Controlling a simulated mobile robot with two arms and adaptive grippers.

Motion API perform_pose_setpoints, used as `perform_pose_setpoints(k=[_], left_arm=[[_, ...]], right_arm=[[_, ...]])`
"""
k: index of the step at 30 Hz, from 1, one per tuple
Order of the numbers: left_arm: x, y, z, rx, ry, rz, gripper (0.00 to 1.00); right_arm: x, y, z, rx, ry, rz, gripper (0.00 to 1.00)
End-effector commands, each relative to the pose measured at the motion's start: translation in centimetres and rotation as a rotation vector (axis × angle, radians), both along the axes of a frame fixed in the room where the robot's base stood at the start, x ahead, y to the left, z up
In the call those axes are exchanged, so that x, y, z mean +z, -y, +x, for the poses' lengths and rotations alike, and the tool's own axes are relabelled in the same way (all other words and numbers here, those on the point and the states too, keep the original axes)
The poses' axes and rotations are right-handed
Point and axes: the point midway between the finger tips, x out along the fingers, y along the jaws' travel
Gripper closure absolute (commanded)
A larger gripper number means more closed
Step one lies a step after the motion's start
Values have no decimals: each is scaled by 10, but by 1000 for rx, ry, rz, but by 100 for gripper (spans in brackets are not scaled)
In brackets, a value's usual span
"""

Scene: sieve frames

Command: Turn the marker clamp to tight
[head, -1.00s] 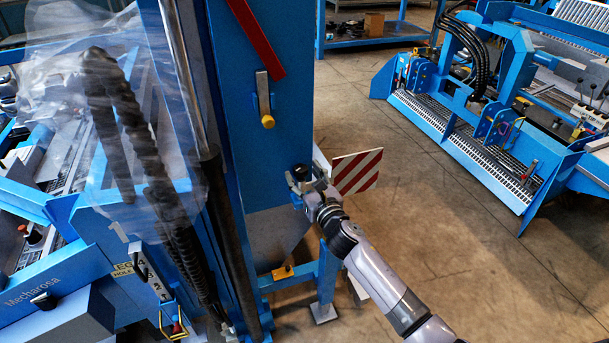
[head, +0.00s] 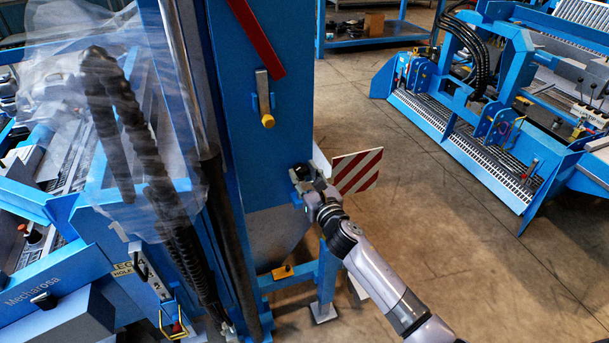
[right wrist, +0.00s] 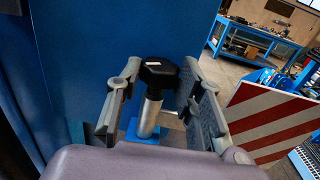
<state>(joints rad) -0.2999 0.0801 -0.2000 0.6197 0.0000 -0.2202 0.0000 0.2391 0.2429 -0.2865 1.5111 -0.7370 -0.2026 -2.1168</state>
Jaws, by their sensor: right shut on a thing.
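The marker clamp shows in the right wrist view as a black knob (right wrist: 158,71) on a silver shaft, with a small white mark on its top. It stands in front of the blue machine post (head: 277,130). My right gripper (right wrist: 155,85) has one finger on each side of the knob and is shut on it. In the head view my right gripper (head: 301,177) is at the post's lower right edge, where it mostly hides the knob. The red-and-white striped marker board (head: 357,171) is just right of the gripper. It also shows in the right wrist view (right wrist: 270,120). My left gripper is not in view.
A yellow-tipped lever (head: 266,110) and a red bar (head: 255,37) are on the post above my gripper. Clear plastic film (head: 150,60) wraps hoses at left. A blue machine (head: 480,140) stands at far right. Open concrete floor (head: 440,210) lies between.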

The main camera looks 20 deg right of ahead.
Motion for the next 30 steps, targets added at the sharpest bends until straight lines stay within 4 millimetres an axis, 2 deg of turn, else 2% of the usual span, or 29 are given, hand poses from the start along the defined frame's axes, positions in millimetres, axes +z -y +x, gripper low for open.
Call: perform_pose_setpoints(k=[8, 18, 30], left_arm=[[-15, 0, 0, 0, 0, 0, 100], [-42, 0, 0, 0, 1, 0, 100], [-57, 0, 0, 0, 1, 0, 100]], right_arm=[[-3, -4, 0, -94, 2, 4, 93], [-3, -10, 1, -332, 2, 3, 93], [-1, -13, 2, -517, 0, 1, 93]])
